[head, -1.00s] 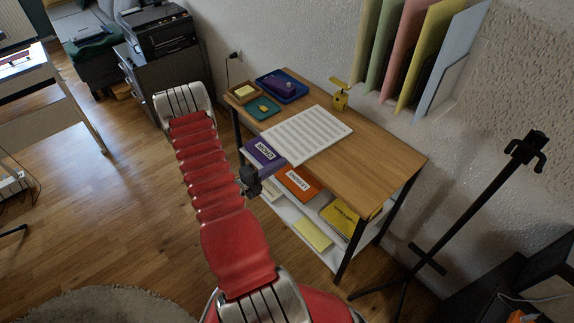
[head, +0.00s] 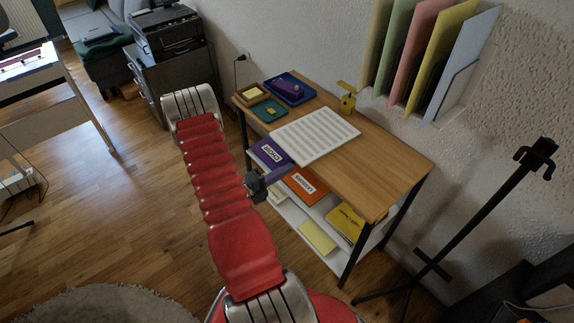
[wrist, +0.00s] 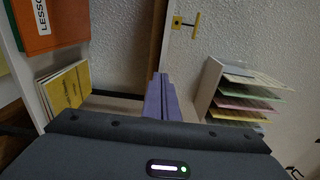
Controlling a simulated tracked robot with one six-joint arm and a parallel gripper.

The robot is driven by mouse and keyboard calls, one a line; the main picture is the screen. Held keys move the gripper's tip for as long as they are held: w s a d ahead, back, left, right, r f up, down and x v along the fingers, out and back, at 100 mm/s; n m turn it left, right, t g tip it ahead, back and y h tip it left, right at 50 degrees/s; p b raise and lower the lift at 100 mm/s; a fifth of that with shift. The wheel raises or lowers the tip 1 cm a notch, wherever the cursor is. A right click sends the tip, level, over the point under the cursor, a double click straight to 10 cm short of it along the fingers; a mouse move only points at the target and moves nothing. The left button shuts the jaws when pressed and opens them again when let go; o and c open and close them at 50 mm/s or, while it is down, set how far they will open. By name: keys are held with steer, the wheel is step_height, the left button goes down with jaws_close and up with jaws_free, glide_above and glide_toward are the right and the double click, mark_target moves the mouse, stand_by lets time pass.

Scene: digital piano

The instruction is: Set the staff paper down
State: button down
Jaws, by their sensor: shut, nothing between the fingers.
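The staff paper (head: 315,135), a white sheet with printed staves, lies flat on the wooden top (head: 372,163) of the shelf unit, close to its front edge. My gripper (head: 279,175) is in front of the unit, below and apart from the paper, near the lower shelf's folders. Its purple fingers point right in the head view. In the wrist view the fingers (wrist: 161,98) are shut together with nothing between them. The paper does not show in the wrist view.
Purple (head: 270,152) and orange (head: 305,184) folders lie below. A black stand (head: 490,201) is at the right. Bare top lies right of the paper.

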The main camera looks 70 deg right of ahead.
steer(key=v, duration=1)
steer(key=shift+a, duration=0.55)
steer(key=w+a+r+m+t+y, duration=0.1)
steer(key=w+a+r+m+y, duration=0.15)
steer(key=a+r+m, duration=0.55)
steer(key=w+a+r+m+t+y, duration=0.1)
steer(key=w+a+r+m+y, duration=0.1)
steer(key=a+r+m+y, duration=0.45)
steer(key=w+a+r+m+t+y, duration=0.1)
steer(key=a+r+m+t+y, duration=0.2)
steer(key=a+r+m+t, duration=0.3)
steer(key=w+a+r+m+t+y, duration=0.1)
steer(key=a+r+m+t+y, duration=0.2)
steer(key=a+r+m+t, duration=0.4)
steer(key=a+r+m, duration=0.1)
steer(key=a+r, duration=0.2)
steer(key=a, duration=0.4)
steer(key=a+r, duration=0.3)
steer(key=a, duration=0.4)
steer(key=shift+w+r+m+t, duration=0.2)
steer(key=shift+r+m+t, duration=0.05)
steer(key=shift+m+t, duration=0.1)
